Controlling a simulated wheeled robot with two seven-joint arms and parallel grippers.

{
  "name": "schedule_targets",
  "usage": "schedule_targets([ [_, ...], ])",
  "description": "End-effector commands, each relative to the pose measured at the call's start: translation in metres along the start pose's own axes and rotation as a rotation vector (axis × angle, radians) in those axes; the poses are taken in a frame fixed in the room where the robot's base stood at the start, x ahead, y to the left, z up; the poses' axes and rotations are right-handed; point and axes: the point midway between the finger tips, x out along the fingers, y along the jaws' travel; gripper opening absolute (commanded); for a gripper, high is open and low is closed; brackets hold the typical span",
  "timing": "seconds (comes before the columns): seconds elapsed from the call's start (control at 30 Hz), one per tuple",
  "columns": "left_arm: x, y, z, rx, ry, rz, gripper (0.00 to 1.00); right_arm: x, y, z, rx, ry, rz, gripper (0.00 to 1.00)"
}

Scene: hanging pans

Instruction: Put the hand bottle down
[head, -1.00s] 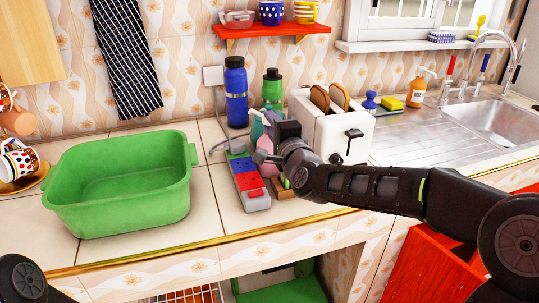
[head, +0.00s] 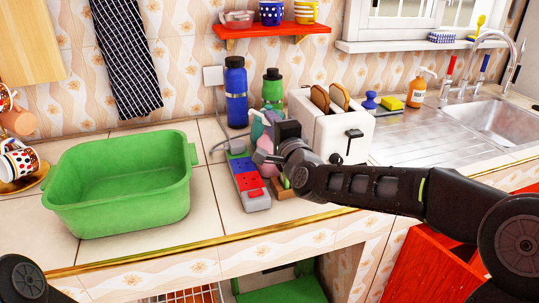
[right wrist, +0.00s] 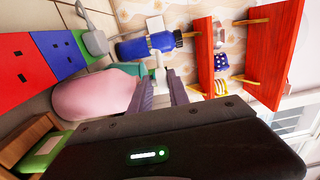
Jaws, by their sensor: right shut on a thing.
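A pink bottle (head: 268,168) with a pale top is at my right gripper (head: 265,157), beside the power strip on the counter. The gripper and forearm partly hide it in the head view. In the right wrist view, the bottle's rounded pink body (right wrist: 95,98) lies right beside the fingers (right wrist: 165,90). My right gripper is shut on it. Whether its base touches the counter is hidden. My left gripper is out of view; only a part of my left arm shows at the lower left.
A power strip (head: 248,182) with red and blue sections lies just left of the gripper. A blue bottle (head: 236,92), a green bottle (head: 272,86) and a toaster (head: 328,120) stand behind. A green tub (head: 120,215) is at left. Bare tiles lie between tub and strip.

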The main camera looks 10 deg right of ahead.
Motion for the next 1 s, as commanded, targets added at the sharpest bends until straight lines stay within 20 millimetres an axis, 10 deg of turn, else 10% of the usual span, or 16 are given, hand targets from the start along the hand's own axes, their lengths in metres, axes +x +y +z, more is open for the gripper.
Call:
schedule_targets([
  [0.57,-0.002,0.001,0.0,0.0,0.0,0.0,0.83,0.0,-0.015,0.0,-0.001,0.001,-0.005,0.0],
  [1.0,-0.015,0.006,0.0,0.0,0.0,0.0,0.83,0.0,-0.085,0.0,0.0,0.001,-0.007,0.0],
])
